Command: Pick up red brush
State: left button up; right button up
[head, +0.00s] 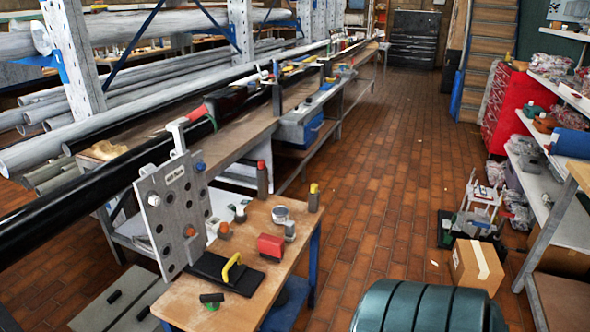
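A small red block-shaped item (270,247), which looks like the red brush, lies on the wooden top of the small table (185,305). Its bristles cannot be made out at this size. It sits right of a black flat pad with a yellow handle (233,270) and in front of a round grey-and-white fitting (283,220). Nothing holds it. Neither of my grippers shows in the head view.
A grey drilled flange plate (170,215) stands upright at the table's left, by a long black mast (60,215). Upright cylinders with red (262,180) and yellow (313,198) tops stand at the back edge. A dark green ribbed drum (430,308) fills the lower right. Brick floor (370,190) is open beyond.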

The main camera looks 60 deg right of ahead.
aim_at(270, 247)
jog(key=z, duration=1.7)
